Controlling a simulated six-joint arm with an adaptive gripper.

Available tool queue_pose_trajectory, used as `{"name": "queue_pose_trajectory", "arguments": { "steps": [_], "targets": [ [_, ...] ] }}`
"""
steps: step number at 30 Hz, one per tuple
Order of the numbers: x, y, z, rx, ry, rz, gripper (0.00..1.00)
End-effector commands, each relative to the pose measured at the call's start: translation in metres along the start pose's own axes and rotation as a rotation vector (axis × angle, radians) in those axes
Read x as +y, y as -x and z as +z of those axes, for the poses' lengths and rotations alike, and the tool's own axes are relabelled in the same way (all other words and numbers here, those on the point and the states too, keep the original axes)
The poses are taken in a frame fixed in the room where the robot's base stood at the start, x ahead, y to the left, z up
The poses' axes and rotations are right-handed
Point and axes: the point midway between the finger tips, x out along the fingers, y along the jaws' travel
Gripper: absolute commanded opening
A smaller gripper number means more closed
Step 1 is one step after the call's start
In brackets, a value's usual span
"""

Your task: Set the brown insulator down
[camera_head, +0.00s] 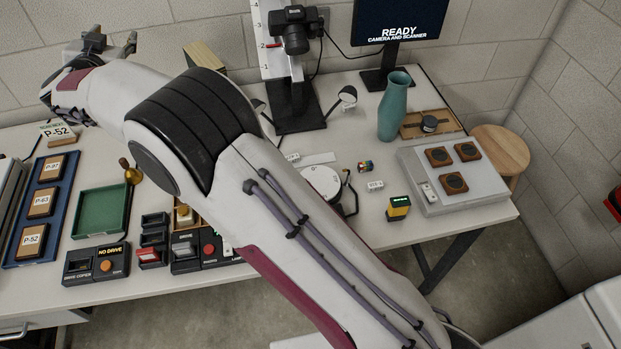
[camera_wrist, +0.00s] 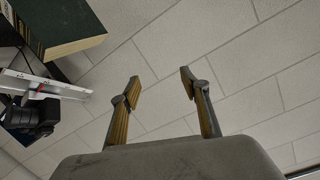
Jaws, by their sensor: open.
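My gripper (camera_head: 113,42) is raised at the upper left in the head view, above the back of the table. In the wrist view my gripper (camera_wrist: 160,85) has its two fingers spread, with only the block wall between them. I cannot clearly pick out a brown insulator. A small rounded golden-brown object (camera_head: 131,173) stands by the right edge of the green tray (camera_head: 98,211), well below and apart from my gripper; I cannot tell whether it is the insulator. My arm hides the middle of the table.
A teal vase (camera_head: 394,106), a camera on a stand (camera_head: 292,32) and a monitor (camera_head: 399,22) stand at the back. A blue tray of labelled boxes (camera_head: 41,207) lies at the left. Drive boxes (camera_head: 96,264) line the front. The wrist view shows a thick dark book (camera_wrist: 58,25) nearby.

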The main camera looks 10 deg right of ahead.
Motion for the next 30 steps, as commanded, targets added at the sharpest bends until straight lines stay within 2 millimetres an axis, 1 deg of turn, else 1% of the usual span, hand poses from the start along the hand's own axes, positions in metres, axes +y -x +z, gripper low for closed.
{"name": "queue_pose_trajectory", "arguments": {
  "steps": [1, 6, 11, 15, 22, 25, 30],
  "targets": [
    [0.003, 0.001, -0.018, 0.002, -0.003, -0.022, 0.46],
    [0.007, 0.008, -0.061, -0.010, 0.000, -0.100, 0.46],
    [0.016, 0.020, -0.096, -0.030, 0.009, -0.165, 0.46],
    [0.027, 0.034, -0.121, -0.055, 0.025, -0.216, 0.46],
    [0.051, 0.065, -0.153, -0.109, 0.058, -0.282, 0.46],
    [0.064, 0.080, -0.163, -0.137, 0.076, -0.304, 0.46],
    [0.090, 0.110, -0.173, -0.194, 0.109, -0.329, 0.46]
  ]
}}
